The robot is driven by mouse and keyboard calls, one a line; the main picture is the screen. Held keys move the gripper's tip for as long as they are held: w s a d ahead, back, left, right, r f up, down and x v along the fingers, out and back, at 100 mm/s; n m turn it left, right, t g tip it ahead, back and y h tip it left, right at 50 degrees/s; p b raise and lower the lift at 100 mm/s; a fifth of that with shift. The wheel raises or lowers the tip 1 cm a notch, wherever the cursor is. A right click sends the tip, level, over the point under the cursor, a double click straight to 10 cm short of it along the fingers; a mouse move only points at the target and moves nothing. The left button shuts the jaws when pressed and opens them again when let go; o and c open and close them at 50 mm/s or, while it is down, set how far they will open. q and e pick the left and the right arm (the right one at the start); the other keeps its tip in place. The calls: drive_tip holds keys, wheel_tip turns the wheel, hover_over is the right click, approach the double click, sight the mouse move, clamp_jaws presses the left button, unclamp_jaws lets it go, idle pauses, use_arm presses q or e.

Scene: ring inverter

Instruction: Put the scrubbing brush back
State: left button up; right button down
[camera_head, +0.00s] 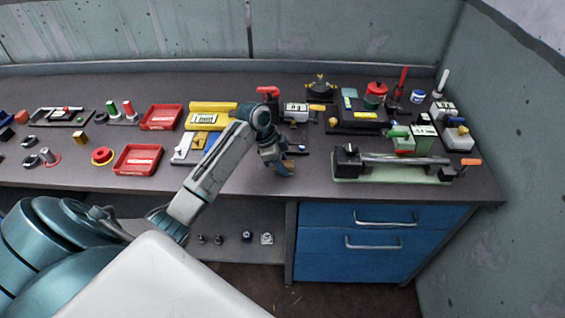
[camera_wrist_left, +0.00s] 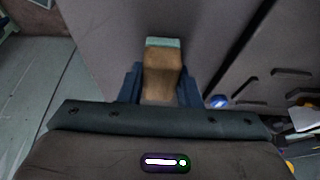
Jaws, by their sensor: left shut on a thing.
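My left gripper (camera_head: 281,168) is above the front middle part of the bench, pointing down. In the left wrist view its two blue fingers (camera_wrist_left: 160,90) are shut on a brown, wood-like block with a pale teal end, which I take to be the scrubbing brush (camera_wrist_left: 163,70). In the head view only a small orange-brown bit of it (camera_head: 289,163) shows beside the fingers; the rest is hidden. I cannot tell whether it touches the bench. My right gripper is not in view.
The dark bench (camera_head: 240,177) has a clear front strip. A long clamp-like fixture (camera_head: 400,160) stands right of the gripper. Red trays (camera_head: 137,159) and a yellow case (camera_head: 208,108) lie to its left. Blue drawers (camera_head: 350,242) are below.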

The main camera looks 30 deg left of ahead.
use_arm(q)
drive_tip(key=o, duration=0.9)
drive_tip(key=shift+r, duration=0.15)
drive_tip(key=shift+b+v, duration=1.5)
drive_tip(key=shift+v, duration=4.45)
